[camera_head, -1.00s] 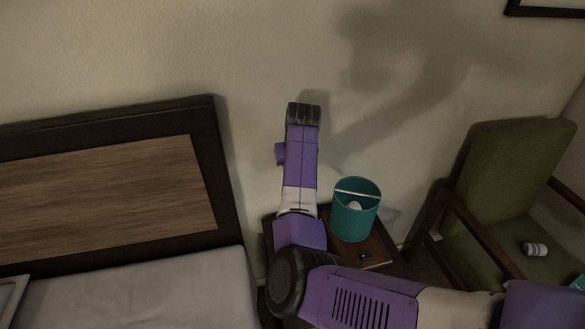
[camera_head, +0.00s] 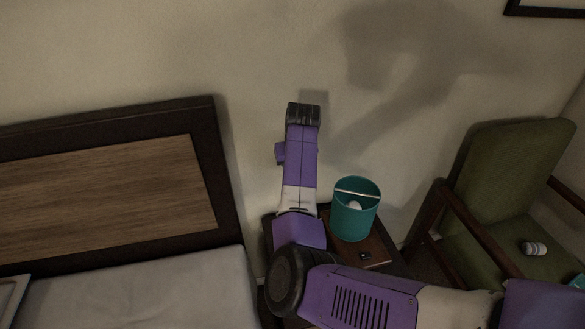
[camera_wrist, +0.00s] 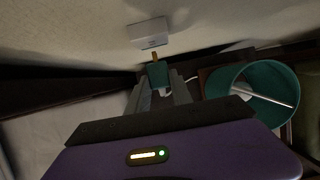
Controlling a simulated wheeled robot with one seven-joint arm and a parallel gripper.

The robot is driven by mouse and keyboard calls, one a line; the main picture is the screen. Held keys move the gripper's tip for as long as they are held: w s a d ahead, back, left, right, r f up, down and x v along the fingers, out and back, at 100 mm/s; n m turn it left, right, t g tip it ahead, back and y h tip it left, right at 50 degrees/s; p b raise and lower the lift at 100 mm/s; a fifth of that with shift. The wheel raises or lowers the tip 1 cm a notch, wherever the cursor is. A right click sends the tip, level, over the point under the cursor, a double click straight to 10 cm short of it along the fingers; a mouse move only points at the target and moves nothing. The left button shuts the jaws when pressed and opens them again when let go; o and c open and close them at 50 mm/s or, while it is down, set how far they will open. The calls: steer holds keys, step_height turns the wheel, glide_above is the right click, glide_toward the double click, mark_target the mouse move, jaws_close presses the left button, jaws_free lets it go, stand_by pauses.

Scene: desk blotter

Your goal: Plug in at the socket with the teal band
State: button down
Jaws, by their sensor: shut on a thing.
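In the wrist view my gripper (camera_wrist: 159,88) is shut on a small dark teal plug (camera_wrist: 158,74). The plug's brass-coloured prong end points up the picture toward a white socket plate (camera_wrist: 148,33) on the wall. The prongs appear just short of the plate's lower edge; I cannot tell whether they touch it. Dark marks show low on the plate's face, but no teal band can be made out. In the head view my arm hides the plug, the socket and the gripper's fingertips.
A teal bin (camera_head: 355,211) with a white rod across it stands on a brown nightstand (camera_head: 378,246), right of my arm. It also shows in the wrist view (camera_wrist: 242,78). A bed with a dark headboard (camera_head: 222,170) is left. A green armchair (camera_head: 508,180) is right.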

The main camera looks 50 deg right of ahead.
steer(key=shift+w+d+b, duration=0.4)
steer(key=shift+w, duration=0.2)
steer(key=shift+w+d+b, duration=0.35)
steer(key=shift+w+d, duration=0.05)
steer(key=shift+w, duration=0.2)
steer(key=c, duration=1.1)
jaws_free()
steer(key=shift+o, duration=0.2)
steer(key=shift+r, duration=0.1)
steer(key=shift+v, duration=3.8)
